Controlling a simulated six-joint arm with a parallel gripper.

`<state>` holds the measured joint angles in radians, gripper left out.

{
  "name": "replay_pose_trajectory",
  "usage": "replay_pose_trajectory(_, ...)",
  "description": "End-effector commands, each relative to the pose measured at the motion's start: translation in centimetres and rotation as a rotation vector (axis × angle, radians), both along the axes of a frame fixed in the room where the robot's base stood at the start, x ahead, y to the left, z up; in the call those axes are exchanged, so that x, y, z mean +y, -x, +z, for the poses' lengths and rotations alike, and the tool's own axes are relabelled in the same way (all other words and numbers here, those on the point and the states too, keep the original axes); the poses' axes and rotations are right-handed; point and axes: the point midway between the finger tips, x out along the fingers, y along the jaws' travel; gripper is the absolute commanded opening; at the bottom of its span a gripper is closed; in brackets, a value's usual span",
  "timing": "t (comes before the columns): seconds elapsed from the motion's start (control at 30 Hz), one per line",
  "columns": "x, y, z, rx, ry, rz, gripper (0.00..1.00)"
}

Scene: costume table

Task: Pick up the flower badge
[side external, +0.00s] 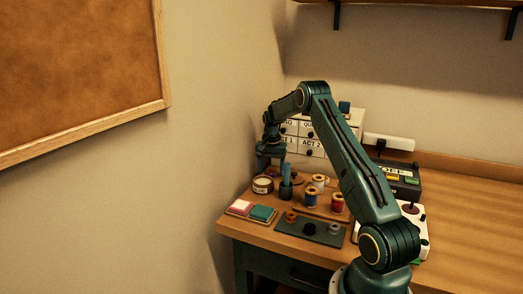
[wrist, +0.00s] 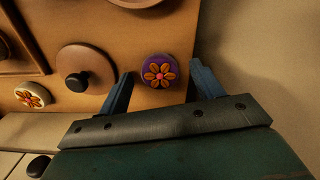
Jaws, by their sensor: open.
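Two round badges with flowers show in the wrist view. A purple flower badge (wrist: 158,71) with orange petals and a pink centre lies on the wooden table top. A cream badge (wrist: 32,94) with an orange flower lies further left. My gripper (wrist: 161,74) is open and empty; in the picture its two blue fingers frame the purple badge, one on each side. The height left between fingertips and badge is hard to tell. In the side view my gripper (side external: 270,164) hangs at the table's back left, before the drawers. I cannot make out either badge there.
A brown round lid with a black knob (wrist: 82,68) lies between the badges. The wall (wrist: 260,60) is close on the right. In the side view, labelled drawers (side external: 311,146), a tin (side external: 262,185), a dark cup (side external: 286,192) and thread spools (side external: 311,199) stand nearby.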

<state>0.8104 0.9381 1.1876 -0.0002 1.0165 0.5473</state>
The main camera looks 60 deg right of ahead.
Motion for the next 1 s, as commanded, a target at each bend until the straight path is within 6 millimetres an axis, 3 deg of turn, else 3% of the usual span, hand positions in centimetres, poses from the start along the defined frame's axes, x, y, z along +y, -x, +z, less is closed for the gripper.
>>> replay_pose_trajectory(0.13, 0.0, 0.0, 0.0, 0.000, 0.000, 0.000, 0.66)
replay_pose_trajectory(0.17, 0.0, 0.0, 0.0, 0.000, 0.000, 0.000, 0.62)
replay_pose_trajectory(0.4, 0.0, 0.0, 0.0, 0.000, 0.000, 0.000, 0.18)
replay_pose_trajectory(0.77, 0.0, 0.0, 0.3, -0.001, 0.001, 0.000, 0.18)
replay_pose_trajectory(1.0, -0.1, -0.1, 2.0, -0.003, 0.003, 0.000, 0.18)
